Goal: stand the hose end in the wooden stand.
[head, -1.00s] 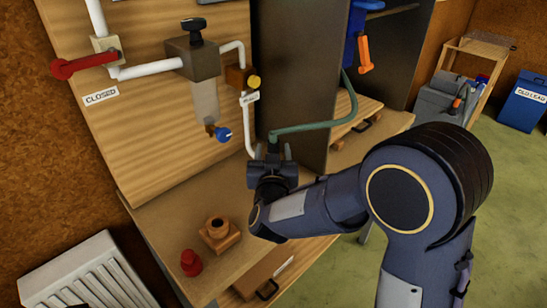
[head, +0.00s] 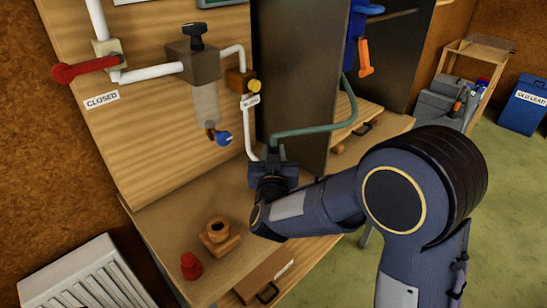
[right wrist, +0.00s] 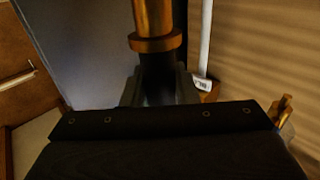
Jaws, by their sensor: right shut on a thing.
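The wooden stand (head: 220,238), a small block with a round collar and hole, sits on the bench at lower middle in the head view. The green hose (head: 315,129) loops down from the cabinet side to my right gripper (head: 275,153). In the right wrist view, the hose end (right wrist: 155,20) shows as a brass-coloured tube with a collar and a dark lower part. My right gripper (right wrist: 158,88) is shut on that dark part, to the right of and behind the stand. The stand's hole looks empty. My left gripper is not in view.
A red cap-like piece (head: 191,265) stands left of the stand. A wooden board (head: 150,160) with white pipes and a valve rises behind. A dark panel (head: 295,70) stands behind my gripper. The bench top (head: 180,215) around the stand is mostly clear.

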